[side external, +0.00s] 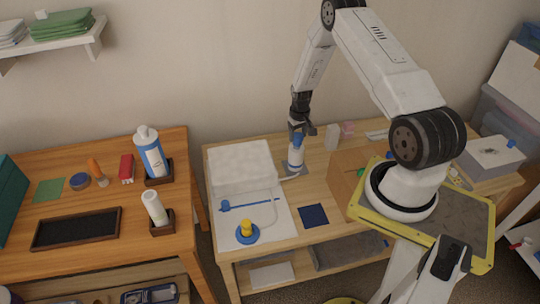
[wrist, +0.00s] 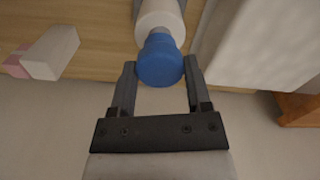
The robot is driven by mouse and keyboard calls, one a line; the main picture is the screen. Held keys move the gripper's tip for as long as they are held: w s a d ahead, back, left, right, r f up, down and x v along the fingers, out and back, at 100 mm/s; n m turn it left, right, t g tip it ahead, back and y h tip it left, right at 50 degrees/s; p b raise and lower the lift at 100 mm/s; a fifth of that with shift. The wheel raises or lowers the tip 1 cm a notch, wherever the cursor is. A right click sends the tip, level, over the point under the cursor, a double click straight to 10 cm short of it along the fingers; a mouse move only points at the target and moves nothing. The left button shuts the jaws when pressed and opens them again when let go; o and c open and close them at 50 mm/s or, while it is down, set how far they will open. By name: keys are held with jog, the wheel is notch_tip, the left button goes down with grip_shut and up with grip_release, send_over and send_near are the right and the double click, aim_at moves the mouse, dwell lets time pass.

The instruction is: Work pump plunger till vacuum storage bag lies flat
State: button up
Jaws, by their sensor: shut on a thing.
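The pump (side external: 295,163) stands upright on the light wood table, white-bodied with a blue plunger knob (wrist: 160,62). My gripper (side external: 298,127) comes down from above and is shut on the knob; its fingers (wrist: 160,78) sit on either side of the knob in the wrist view. The vacuum storage bag (side external: 241,163) lies left of the pump, whitish and still puffed up at its back part; its edge also shows in the wrist view (wrist: 245,40). A blue-and-yellow valve piece (side external: 247,232) and a blue strip (side external: 248,204) lie on its front part. A pale hose (side external: 288,179) runs from the pump towards the bag.
A dark blue square (side external: 313,215) lies right of the bag. A white block (side external: 332,137) and a pink block (side external: 347,129) stand behind the pump, near a cardboard box (side external: 345,178). The orange wood table (side external: 100,255) at left holds bottles and a black tray (side external: 77,229).

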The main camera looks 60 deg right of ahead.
jog(key=shift+r, duration=2.15)
jog(key=o, duration=1.3)
jog(key=shift+r, duration=0.1)
jog(key=shift+r, duration=3.8)
